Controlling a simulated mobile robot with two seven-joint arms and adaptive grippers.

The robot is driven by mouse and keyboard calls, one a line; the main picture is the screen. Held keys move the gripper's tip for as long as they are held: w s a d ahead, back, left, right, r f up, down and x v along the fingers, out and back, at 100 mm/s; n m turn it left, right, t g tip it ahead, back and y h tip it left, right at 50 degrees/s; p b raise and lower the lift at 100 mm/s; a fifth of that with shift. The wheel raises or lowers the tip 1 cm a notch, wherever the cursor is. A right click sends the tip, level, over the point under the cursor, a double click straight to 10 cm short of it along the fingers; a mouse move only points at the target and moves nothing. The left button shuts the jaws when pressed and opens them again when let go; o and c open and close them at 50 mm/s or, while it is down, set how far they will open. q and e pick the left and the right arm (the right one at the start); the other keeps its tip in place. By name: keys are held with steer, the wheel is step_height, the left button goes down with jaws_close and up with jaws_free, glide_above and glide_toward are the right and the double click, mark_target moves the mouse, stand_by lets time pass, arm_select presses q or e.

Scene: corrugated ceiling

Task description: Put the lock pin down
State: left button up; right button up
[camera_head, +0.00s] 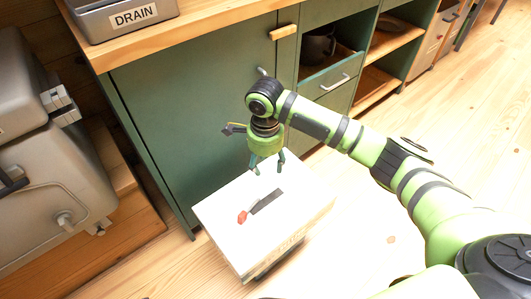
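A small red piece (242,217), which looks like the lock pin's head, lies on top of a white box (222,211). It sits at the near-left end of a dark strip (266,201); I cannot tell whether the strip is part of the pin or a slot in the box. My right gripper (269,167) points down above the far part of the box top. Its fingers are apart with nothing visible between them. The red piece is apart from the fingers, lower and to the left in the picture. My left gripper is not in view.
A green cabinet (185,105) with a wooden top stands right behind the box. A grey bin marked DRAIN (128,20) is on that top. Grey cases (50,170) are at the left. An open drawer (330,62) is at the upper right. Wooden floor is clear at right.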

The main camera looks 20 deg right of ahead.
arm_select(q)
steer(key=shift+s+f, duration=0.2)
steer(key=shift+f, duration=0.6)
arm_select(e)
step_height(320, 180, up, 2)
steer(key=shift+a, duration=0.1)
